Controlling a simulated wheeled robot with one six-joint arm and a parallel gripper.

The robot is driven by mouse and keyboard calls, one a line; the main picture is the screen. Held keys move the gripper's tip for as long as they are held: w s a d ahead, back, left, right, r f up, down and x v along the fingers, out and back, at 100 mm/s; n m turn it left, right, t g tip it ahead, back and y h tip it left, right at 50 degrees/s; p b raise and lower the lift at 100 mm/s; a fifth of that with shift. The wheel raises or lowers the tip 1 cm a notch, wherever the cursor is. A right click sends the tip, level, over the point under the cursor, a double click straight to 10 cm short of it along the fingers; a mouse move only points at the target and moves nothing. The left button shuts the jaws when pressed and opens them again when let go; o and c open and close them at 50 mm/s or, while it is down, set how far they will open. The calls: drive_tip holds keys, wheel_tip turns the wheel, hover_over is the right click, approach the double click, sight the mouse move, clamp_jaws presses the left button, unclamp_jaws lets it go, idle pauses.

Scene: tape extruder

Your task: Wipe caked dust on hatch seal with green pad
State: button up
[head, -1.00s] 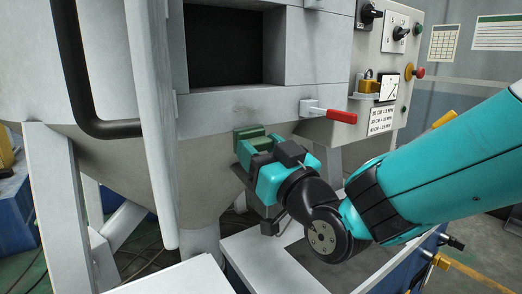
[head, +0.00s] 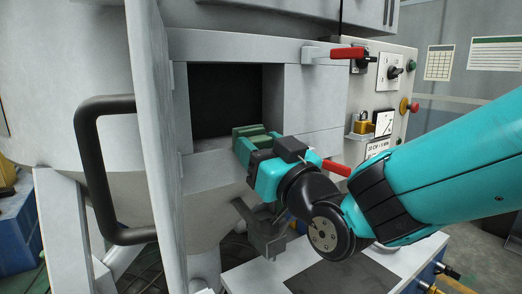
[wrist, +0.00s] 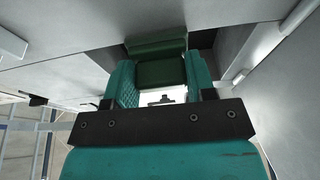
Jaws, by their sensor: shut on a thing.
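My gripper (head: 252,150) is shut on the green pad (head: 250,131). In the head view the pad is at the lower edge of the dark square hatch opening (head: 225,95). In the wrist view the dark green pad (wrist: 160,70) sits between the two teal fingers, its front part close to the dark opening. I cannot tell whether the pad touches the frame. The hatch frame (head: 310,95) is pale grey. No dust on the seal can be made out, and my gripper hides part of the lower edge.
The open hatch door with a black handle (head: 90,165) stands to the left. Red-handled latches (head: 348,53) stick out at the right of the opening. A control panel (head: 395,90) is further right. A pale table (head: 310,270) lies below my arm.

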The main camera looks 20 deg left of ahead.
drive_tip(key=s+d+b, duration=0.4)
drive_tip(key=s+d, duration=0.1)
drive_tip(key=d, duration=0.1)
idle(0.3)
drive_tip(key=shift+f, duration=0.1)
